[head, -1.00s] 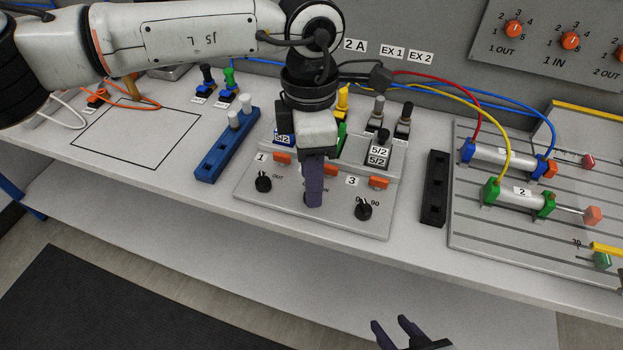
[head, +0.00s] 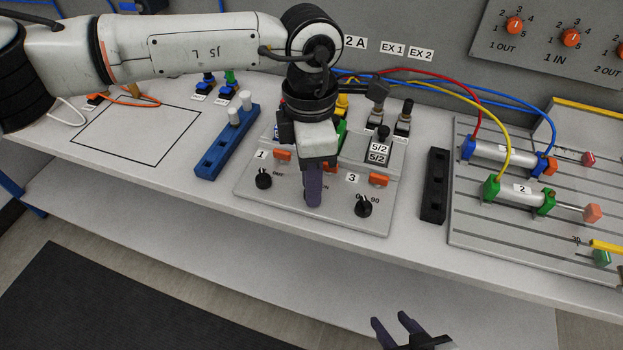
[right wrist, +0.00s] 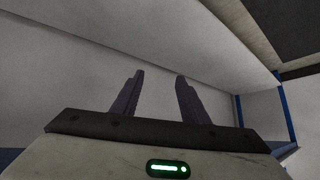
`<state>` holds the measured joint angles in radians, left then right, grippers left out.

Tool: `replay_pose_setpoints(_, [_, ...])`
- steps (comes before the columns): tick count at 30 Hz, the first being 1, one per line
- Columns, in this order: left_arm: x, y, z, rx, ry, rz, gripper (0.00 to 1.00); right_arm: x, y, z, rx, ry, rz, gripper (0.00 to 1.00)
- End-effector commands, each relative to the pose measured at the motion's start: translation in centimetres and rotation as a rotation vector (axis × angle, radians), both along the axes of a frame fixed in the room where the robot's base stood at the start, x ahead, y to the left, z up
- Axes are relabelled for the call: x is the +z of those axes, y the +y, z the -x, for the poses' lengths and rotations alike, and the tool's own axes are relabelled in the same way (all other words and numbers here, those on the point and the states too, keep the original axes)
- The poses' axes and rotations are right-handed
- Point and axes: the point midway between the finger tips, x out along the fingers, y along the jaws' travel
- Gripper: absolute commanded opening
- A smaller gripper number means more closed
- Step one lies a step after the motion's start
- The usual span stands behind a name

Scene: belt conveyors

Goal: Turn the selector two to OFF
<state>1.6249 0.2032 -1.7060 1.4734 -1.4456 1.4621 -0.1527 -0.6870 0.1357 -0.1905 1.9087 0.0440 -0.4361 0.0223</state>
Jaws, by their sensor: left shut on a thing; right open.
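The selector panel (head: 330,218) lies on the bench with a row of black knobs. Selector one (head: 263,181) is on the left and selector three (head: 364,206) on the right. Selector two, between them, is hidden behind my left gripper (head: 313,200), so its setting cannot be read. My left gripper points down at that spot, its fingers shut on what appears to be selector two's knob. My right gripper (head: 397,328) is open and empty, low in front of the bench; its two fingers also show apart in the right wrist view (right wrist: 157,98).
A blue rack (head: 212,160) with white pegs stands left of the panel. A black rack (head: 434,187) stands to its right, beside the cylinder board (head: 470,235). Tall valves and hoses are behind the panel. The outlined square at left is empty.

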Motion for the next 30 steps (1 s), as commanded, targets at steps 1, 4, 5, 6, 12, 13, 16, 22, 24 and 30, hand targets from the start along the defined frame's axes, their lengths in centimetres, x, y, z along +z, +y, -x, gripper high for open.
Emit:
replay_pose_setpoints(1, [-0.1, 0.0, 0.0, 0.013, 0.000, 0.002, 0.00, -0.3, 0.0, 0.0, 0.000, -0.001, 0.000, 0.41])
replay_pose_setpoints(4, [-0.2, 0.0, 0.0, 0.053, 0.000, 0.003, 0.00, -0.8, 0.0, 0.0, 0.000, -0.001, 0.000, 0.41])
replay_pose_setpoints(5, [-0.2, 0.0, 0.0, 0.069, -0.001, 0.003, 0.00, -1.0, 0.0, 0.0, 0.000, -0.001, 0.000, 0.41])
replay_pose_setpoints(6, [-0.2, 0.0, 0.0, 0.092, -0.002, 0.003, 0.00, -1.3, 0.0, 0.0, 0.000, -0.001, 0.000, 0.41])
replay_pose_setpoints(12, [-0.3, 0.0, -0.1, 0.252, -0.002, 0.004, 0.00, -3.0, 0.1, 0.0, 0.005, 0.003, 0.003, 0.41])
replay_pose_setpoints(13, [-0.3, 0.0, 0.0, 0.280, -0.002, 0.004, 0.00, -3.3, 0.1, 0.0, 0.006, 0.004, 0.004, 0.41])
replay_pose_setpoints(16, [-0.4, 0.0, 0.0, 0.374, -0.001, 0.003, 0.00, -3.8, 0.4, -0.2, 0.011, -0.002, 0.004, 0.41])
replay_pose_setpoints(22, [-0.3, 0.0, 0.0, 0.563, -0.002, 0.004, 0.00, -4.4, 1.2, -0.6, 0.025, -0.011, -0.002, 0.41])
replay_pose_setpoints(24, [-0.2, 0.0, 0.0, 0.628, -0.002, 0.005, 0.00, -4.7, 1.4, -0.7, 0.029, -0.014, -0.005, 0.41])
replay_pose_setpoints(30, [-0.2, 0.1, 0.0, 0.796, -0.002, 0.005, 0.00, -5.5, 1.7, -0.9, 0.034, -0.016, -0.004, 0.41])
